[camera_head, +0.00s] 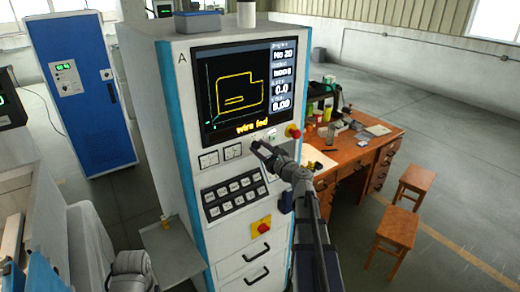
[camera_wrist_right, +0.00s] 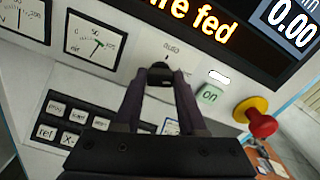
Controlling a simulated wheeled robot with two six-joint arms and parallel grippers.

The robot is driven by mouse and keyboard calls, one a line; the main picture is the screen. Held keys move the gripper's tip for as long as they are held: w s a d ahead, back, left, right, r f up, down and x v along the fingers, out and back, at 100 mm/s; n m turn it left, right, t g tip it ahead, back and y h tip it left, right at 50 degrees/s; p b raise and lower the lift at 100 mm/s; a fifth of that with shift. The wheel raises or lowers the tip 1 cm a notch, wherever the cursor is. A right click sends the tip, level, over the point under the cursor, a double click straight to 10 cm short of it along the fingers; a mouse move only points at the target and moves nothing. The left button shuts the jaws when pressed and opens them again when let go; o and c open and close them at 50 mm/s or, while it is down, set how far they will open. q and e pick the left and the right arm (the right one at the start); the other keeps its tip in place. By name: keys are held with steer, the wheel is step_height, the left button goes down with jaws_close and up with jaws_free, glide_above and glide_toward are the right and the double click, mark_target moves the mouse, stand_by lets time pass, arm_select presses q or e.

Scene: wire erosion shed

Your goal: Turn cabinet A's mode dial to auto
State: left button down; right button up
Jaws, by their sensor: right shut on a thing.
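Cabinet A (camera_head: 155,110) is a tall white and blue cabinet marked "A", with a screen (camera_head: 242,92) reading "wire fed". My right gripper (camera_head: 258,146) reaches its front panel just below the screen. In the right wrist view, my right gripper (camera_wrist_right: 160,84) is shut on a small dark knob, the mode dial (camera_wrist_right: 160,72). The fingers cover most of the dial, so its pointer cannot be read. Small labels (camera_wrist_right: 171,47) above it are too blurred to read.
A green "on" button (camera_wrist_right: 209,95) and a red emergency knob on a yellow base (camera_wrist_right: 262,122) sit right of the dial. Gauges (camera_wrist_right: 95,40) and black key rows (camera_head: 234,194) lie left and below. A wooden desk (camera_head: 350,150) stands right of the cabinet.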

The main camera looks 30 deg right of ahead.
jaws_close()
steer(key=shift+n, duration=0.4)
steer(key=n, duration=0.5)
steer(key=shift+n, duration=0.3)
steer(key=n, duration=0.3)
steer(key=shift+n, duration=2.3)
steer(key=o, duration=0.9)
jaws_free()
steer(key=shift+s, duration=0.1)
